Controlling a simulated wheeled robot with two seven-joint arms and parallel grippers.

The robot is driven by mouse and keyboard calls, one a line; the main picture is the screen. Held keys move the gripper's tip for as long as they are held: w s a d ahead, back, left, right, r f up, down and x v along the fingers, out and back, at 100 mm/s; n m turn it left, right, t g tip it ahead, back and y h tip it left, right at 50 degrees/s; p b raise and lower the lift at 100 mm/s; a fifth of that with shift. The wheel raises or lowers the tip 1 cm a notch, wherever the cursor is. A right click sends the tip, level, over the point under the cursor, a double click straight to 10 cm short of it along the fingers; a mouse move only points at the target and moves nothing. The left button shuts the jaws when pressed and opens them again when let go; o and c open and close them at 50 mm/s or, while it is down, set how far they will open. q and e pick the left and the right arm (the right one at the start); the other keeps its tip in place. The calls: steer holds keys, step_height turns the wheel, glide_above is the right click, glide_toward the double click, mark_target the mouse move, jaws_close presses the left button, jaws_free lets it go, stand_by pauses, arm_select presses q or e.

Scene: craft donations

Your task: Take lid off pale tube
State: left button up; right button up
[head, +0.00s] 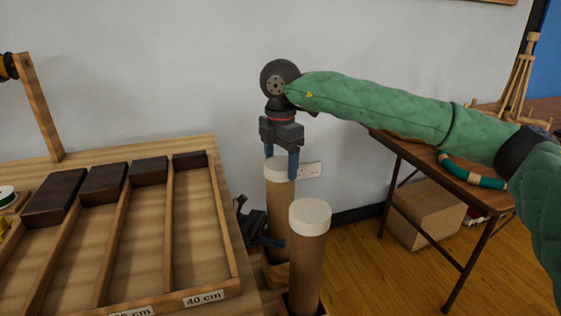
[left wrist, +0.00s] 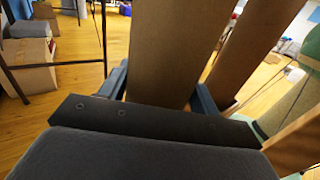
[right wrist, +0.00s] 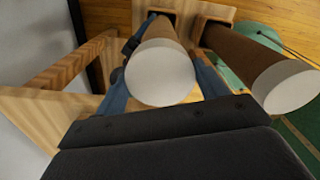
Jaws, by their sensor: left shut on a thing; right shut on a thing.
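Two tall cardboard tubes with white lids stand upright beside the bench. The rear tube (head: 281,210) looks slightly lighter tan; its white lid (head: 280,173) is on its top. My right gripper (head: 281,158) points down and is shut on this lid, with a finger on each side; the lid (right wrist: 160,75) fills the space between the fingers in the right wrist view. My left gripper (head: 268,238) is lower, shut around the body of the same tube, which also shows in the left wrist view (left wrist: 172,50). Part of the left gripper is hidden behind the bench edge.
The front brown tube (head: 309,265) with its white lid (head: 310,216) stands close by, in a wooden holder. The bench at left bears a divided wooden tray (head: 212,293) with dark blocks. A folding table (head: 430,158) and a cardboard box (head: 425,215) are at right.

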mark_target(280, 162)
steer(key=shift+r, duration=0.7)
steer(key=shift+r, duration=0.35)
steer(key=shift+r, duration=0.1)
steer(key=shift+r, duration=1.95)
arm_select(q)
steer(key=o, duration=1.5)
steer(key=shift+c, duration=0.2)
